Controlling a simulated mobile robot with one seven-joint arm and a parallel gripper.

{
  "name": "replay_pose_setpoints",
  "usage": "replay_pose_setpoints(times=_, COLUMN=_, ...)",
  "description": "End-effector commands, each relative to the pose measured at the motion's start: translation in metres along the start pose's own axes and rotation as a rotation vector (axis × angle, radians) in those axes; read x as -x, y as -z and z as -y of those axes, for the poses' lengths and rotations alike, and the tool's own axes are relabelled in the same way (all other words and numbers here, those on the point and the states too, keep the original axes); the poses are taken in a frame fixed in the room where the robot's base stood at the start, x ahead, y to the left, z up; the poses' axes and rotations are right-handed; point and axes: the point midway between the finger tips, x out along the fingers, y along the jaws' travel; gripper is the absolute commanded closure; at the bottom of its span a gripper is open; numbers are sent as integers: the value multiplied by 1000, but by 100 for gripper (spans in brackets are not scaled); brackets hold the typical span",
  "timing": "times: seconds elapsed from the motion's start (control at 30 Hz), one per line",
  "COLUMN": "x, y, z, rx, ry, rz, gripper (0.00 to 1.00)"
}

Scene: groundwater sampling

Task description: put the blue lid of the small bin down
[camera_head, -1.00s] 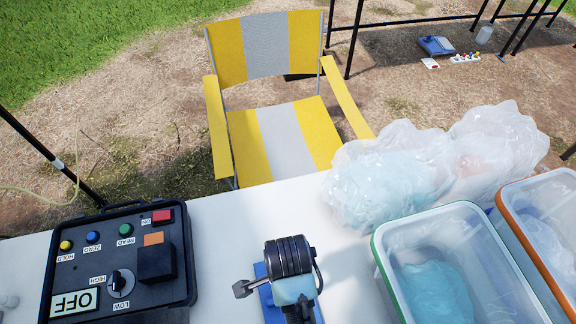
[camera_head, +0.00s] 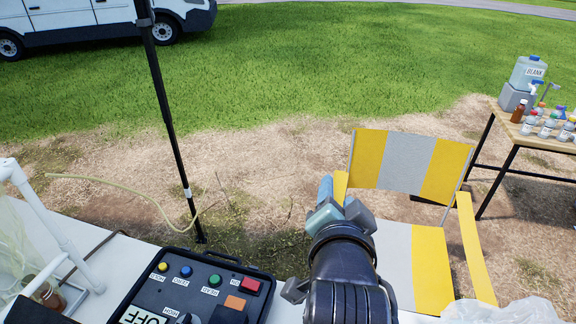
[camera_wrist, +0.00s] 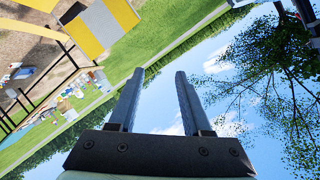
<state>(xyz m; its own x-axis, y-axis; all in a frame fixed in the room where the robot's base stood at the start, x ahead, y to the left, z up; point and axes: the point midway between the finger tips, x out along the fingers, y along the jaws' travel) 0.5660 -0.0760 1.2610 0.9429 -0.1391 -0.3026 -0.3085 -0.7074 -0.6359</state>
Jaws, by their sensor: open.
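No small bin with a blue lid shows in either view now. My gripper (camera_head: 338,200) is raised in front of the folding chair in the head view, past the white table's edge. In the wrist view my gripper (camera_wrist: 158,76) has its two fingers apart, with only sky and trees between them. It is open and empty.
A black control box (camera_head: 190,300) with coloured buttons sits on the white table (camera_head: 95,243). A yellow-and-grey chair (camera_head: 408,165) stands beyond. A black pole (camera_head: 165,110) rises at left. A side table (camera_head: 533,140) at right holds bottles and a blue-capped jug (camera_head: 527,72).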

Motion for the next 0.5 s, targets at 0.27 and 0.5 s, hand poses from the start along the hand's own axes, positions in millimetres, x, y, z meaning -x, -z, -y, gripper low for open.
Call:
replay_pose_setpoints(times=0.27, x=134, y=137, z=186, rx=454, ry=454, rz=-633, gripper=51)
replay_pose_setpoints(times=0.5, x=227, y=176, z=234, rx=601, ry=546, rz=-977, gripper=51)
